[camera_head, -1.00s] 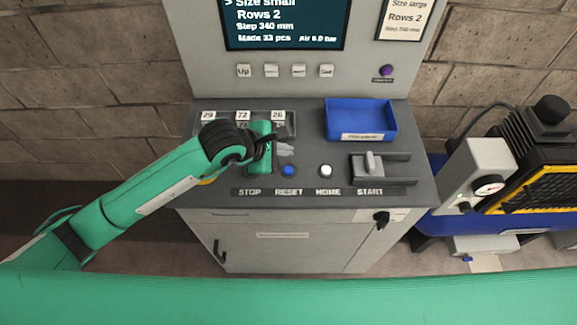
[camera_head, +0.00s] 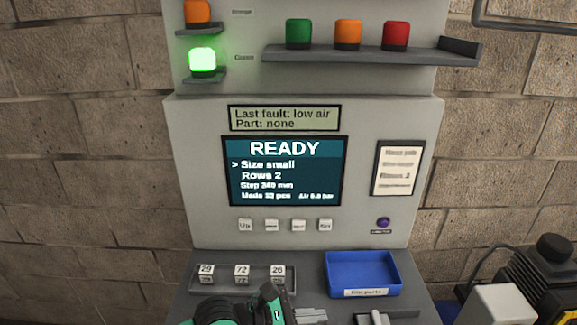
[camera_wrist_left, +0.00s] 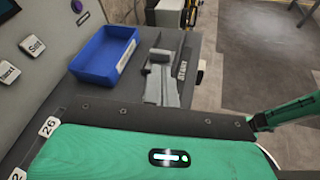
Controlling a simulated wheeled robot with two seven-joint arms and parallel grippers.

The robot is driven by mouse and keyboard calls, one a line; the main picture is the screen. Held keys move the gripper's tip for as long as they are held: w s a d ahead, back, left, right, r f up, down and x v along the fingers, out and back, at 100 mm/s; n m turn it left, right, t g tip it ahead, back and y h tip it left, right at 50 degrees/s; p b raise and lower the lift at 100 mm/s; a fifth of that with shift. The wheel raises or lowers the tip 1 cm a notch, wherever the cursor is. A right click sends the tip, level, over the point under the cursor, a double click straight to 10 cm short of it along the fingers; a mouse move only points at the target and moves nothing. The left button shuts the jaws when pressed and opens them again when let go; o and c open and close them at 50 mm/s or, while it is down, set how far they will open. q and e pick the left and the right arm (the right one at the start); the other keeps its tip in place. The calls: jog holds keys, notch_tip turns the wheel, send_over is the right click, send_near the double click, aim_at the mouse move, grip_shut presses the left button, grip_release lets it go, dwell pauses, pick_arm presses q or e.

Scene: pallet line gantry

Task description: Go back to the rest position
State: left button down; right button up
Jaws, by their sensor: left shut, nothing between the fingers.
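My left gripper (camera_head: 311,315) is at the bottom edge of the head view, over the front of the console, with its grey fingers shut and nothing held. My green and black left wrist beside it hides part of the console top. My right gripper is not seen in the head view. A green arm part of mine enters at the right of the left wrist view.
The console screen (camera_head: 285,172) reads READY, Size small, Rows 2. A green lamp (camera_head: 202,61) is lit. A blue tray (camera_head: 338,282) and numbered blocks 29, 72 and 26 in a grey tray (camera_head: 220,287) stand on the console. A grey lever (camera_wrist_left: 160,57) is beside the blue tray.

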pick_arm(q)
notch_tip(320, 180, up, 11)
jog(key=s+a+n+t+h, duration=0.2)
jog(key=n+t+h, duration=0.35)
jog(key=n, duration=0.35)
jog(key=w+a+r+n+t+y, duration=0.15)
jog(key=a+n+t+y, duration=0.3)
jog(key=n, duration=0.45)
jog(key=w+a+r+n+t+y, duration=0.1)
jog(key=w+a+n+t+y, duration=0.2)
jog(key=a+n+t, duration=0.45)
jog(key=s+a+f+n+g+y, duration=0.2)
jog(key=a+f+n+g+y, duration=0.2)
jog(key=a+f+n+y, duration=0.5)
jog(key=s+a+f+n+g+y, duration=0.2)
jog(key=a+f+n+g+y, duration=0.25)
jog(key=f+n, duration=0.55)
jog(key=s+f+n+g+h, duration=0.2)
jog(key=s+f+n+g, duration=0.7)
jog(key=s, duration=0.9)
notch_tip(320, 180, down, 32)
jog(key=m+g, duration=0.2)
jog(key=s+a+f, duration=0.1)
jog(key=s+f, duration=0.8)
jog(key=f, duration=0.1)
jog(key=s+a+f+g, duration=0.1)
jog(key=s+a+f, duration=0.1)
jog(key=s+f, duration=0.8)
jog(key=shift+s+a, duration=0.2)
jog(key=shift+a, duration=0.1)
